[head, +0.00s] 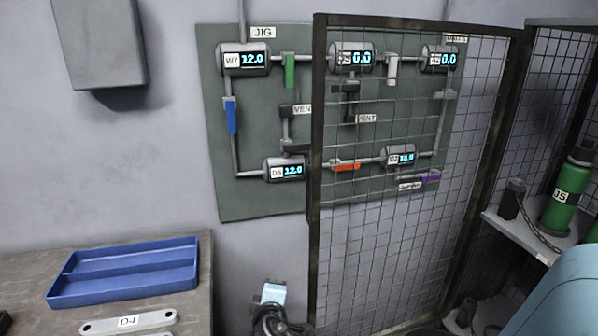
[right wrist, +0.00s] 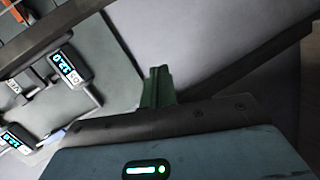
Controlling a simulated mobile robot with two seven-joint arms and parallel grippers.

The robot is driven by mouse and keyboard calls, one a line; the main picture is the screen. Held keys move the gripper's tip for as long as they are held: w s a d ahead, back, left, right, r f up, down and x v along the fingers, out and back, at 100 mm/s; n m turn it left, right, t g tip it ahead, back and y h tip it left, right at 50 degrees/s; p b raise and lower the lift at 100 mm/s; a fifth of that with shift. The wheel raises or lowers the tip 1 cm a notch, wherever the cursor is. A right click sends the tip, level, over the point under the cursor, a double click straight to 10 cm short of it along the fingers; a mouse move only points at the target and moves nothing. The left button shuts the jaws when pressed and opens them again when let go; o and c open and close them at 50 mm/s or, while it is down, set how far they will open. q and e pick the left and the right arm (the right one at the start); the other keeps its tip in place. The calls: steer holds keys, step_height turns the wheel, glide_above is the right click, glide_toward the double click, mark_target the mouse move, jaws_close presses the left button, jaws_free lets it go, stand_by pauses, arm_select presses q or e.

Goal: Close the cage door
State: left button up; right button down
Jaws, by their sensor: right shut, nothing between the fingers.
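The cage door (head: 415,225) is a dark-framed wire mesh panel in the head view. It stands swung open in front of the wall, overlapping the right part of the JIG board. Its right edge meets the cage post (head: 512,150), and the cage opening lies to the right. In the right wrist view a dark bar at upper left looks like the door's frame (right wrist: 55,35). My right gripper (right wrist: 157,87) shows there with dark green fingers, shut and empty, apart from that bar. My right arm shows light blue at lower right of the head view. My left gripper is not in view.
The JIG board (head: 255,120) carries gauges, pipes and coloured valve handles. Inside the cage, a green cylinder (head: 566,195) stands on a shelf (head: 500,222). A blue tray (head: 125,272) and the D4 bracket (head: 128,322) lie on the bench at left. A wall box (head: 98,45) hangs above.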

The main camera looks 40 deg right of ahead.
steer(key=w+d+r+m+g+h+b, duration=0.2)
steer(key=d+r+g+h, duration=0.15)
steer(key=r, duration=1.05)
steer(key=w+d+r+m+g+h+b, duration=0.25)
steer(key=r+h, duration=0.25)
steer(key=r, duration=0.9)
arm_select(q)
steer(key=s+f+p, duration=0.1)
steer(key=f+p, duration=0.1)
steer(key=p, duration=0.1)
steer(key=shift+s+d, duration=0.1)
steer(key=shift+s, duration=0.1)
arm_select(e)
steer(key=d, duration=0.7)
steer(key=shift+s+d+f, duration=0.15)
steer(key=shift+s+f, duration=0.05)
steer(key=shift+s, duration=0.25)
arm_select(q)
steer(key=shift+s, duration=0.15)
arm_select(e)
steer(key=shift+y, duration=0.25)
